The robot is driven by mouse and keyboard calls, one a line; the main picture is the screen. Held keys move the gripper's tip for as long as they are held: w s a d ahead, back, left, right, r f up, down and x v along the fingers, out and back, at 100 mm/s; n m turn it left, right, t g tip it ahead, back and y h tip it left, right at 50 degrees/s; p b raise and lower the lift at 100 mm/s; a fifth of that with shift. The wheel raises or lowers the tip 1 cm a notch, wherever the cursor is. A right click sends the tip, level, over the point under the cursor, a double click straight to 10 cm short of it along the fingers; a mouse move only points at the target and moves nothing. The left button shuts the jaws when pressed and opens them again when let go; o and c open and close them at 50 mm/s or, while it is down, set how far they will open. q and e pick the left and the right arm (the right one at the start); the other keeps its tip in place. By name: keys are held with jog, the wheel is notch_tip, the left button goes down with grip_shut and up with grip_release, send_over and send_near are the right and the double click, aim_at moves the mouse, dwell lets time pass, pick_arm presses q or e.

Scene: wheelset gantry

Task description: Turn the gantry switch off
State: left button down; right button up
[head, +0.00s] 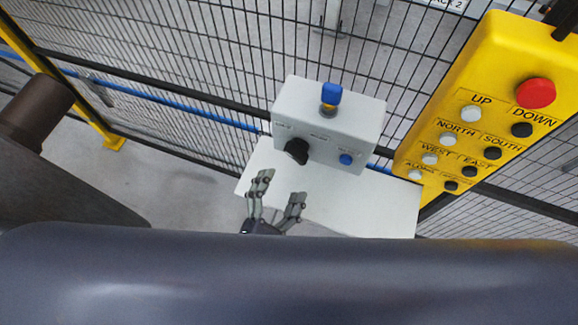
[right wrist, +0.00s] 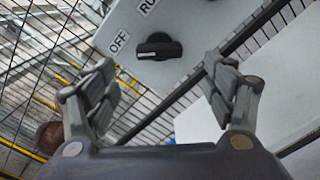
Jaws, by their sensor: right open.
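The gantry switch is a black rotary knob (head: 297,151) on the front of a light grey control box (head: 350,112). In the right wrist view the knob (right wrist: 158,46) shows a white mark on its left end, just below and right of the OFF label (right wrist: 120,42). A RUN label (right wrist: 147,5) is above it, partly cut off. My right gripper (head: 280,188) is open and empty, just below the knob in the head view. In the right wrist view its fingers (right wrist: 160,78) lie either side of and below the knob, apart from it. My left gripper is not in view.
The box has a blue-topped part (head: 331,95) and a blue button (head: 346,160). It stands by a white shelf (head: 340,200) in front of a mesh fence (head: 200,60). A yellow pendant (head: 500,60) with a red button (head: 535,93) hangs at the right.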

jog(key=v, duration=0.3)
jog(key=shift+s+a, duration=0.15)
jog(key=shift+s, duration=0.2)
dwell(0.4)
